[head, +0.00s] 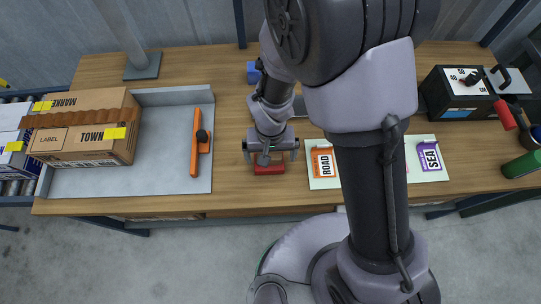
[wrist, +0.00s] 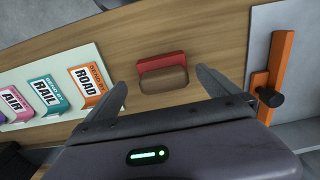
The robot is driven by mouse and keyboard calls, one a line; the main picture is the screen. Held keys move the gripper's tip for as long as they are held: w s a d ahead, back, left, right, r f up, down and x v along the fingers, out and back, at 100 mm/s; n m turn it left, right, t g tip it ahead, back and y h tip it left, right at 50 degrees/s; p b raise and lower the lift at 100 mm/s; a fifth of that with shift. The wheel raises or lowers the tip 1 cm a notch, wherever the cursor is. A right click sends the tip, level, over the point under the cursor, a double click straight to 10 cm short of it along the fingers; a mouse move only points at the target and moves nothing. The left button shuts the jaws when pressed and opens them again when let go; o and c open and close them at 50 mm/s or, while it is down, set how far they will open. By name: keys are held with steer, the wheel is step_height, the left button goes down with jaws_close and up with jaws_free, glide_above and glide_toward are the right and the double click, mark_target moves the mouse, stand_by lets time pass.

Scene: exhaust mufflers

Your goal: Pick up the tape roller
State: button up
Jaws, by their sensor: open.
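A small red block with a brown rounded part (wrist: 163,79) lies on the wooden bench, in front of my open fingers in the wrist view. In the head view its red side (head: 269,169) shows just below my gripper (head: 270,157), near the bench's front edge. I cannot tell for sure that it is the tape roller. My gripper (wrist: 163,90) is open and empty, with one finger on each side of this block in the picture. A tool with a red handle (head: 506,116) lies at the far right of the bench, beside a black box.
A grey tray (head: 170,165) on the left holds a cardboard box (head: 90,130) and an orange bar with a black knob (head: 195,145). A pale green card mat (head: 325,182) with labelled cards is just right of my gripper. A black box (head: 455,105) stands farther right.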

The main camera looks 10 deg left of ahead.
steer(key=f, duration=0.2)
steer(key=f+b, duration=0.1)
steer(key=f, duration=0.2)
steer(key=w+f+b, duration=0.1)
steer(key=f, duration=0.1)
steer(key=shift+a+f, duration=0.2)
steer(key=shift+a, duration=0.15)
steer(key=shift+r, duration=0.1)
steer(key=c, duration=1.6)
